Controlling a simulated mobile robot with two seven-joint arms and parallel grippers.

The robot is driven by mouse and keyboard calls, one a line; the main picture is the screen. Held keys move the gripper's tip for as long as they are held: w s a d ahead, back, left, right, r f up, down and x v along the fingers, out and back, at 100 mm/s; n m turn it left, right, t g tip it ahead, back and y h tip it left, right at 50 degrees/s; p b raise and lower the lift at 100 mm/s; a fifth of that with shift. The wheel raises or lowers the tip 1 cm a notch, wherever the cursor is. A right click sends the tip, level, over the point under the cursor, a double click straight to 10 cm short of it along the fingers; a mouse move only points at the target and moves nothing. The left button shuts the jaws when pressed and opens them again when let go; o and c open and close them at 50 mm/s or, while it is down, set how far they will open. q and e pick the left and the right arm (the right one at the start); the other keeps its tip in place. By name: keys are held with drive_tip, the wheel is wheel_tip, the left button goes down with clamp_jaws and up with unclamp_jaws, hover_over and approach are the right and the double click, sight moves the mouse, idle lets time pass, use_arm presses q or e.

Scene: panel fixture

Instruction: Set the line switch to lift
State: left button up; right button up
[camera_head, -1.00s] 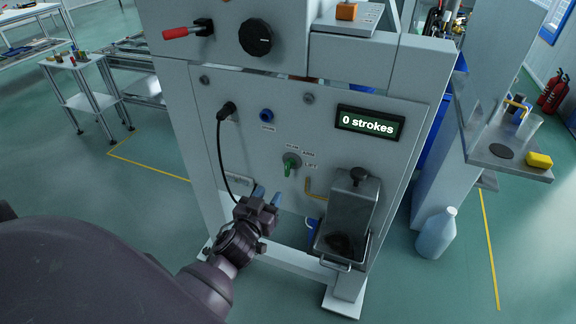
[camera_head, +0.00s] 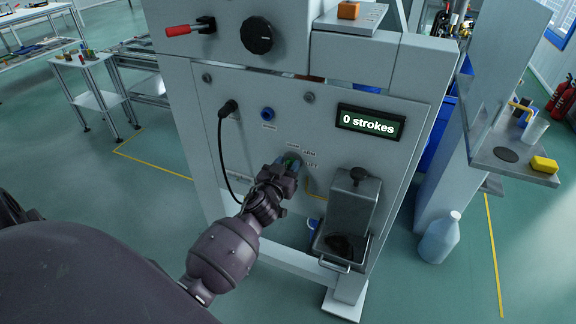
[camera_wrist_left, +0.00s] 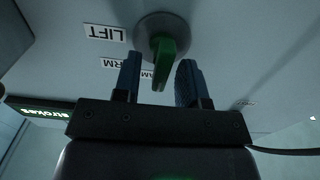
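The line switch is a green knob (camera_head: 291,160) on the pale panel. In the head view my left gripper (camera_head: 287,170) is in front of it and hides most of it. In the left wrist view the green knob (camera_wrist_left: 164,60) sits on a round grey base, with its handle between the two blue fingertips. My left gripper (camera_wrist_left: 160,80) is open, with a gap visible on both sides of the handle. A LIFT label (camera_wrist_left: 106,33) is beside the knob, and a partly hidden ARM label (camera_wrist_left: 115,64) is near one finger. My right gripper is not in view.
A display (camera_head: 370,122) reads "0 strokes". A black cable (camera_head: 221,160) hangs left of the switch. A blue button (camera_head: 267,114) is above it. A grey metal bin (camera_head: 347,215) juts out at the lower right. A red-handled lever (camera_head: 188,29) is at the upper left.

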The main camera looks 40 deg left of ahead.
use_arm(q)
drive_tip(key=shift+w, duration=0.2)
clamp_jaws()
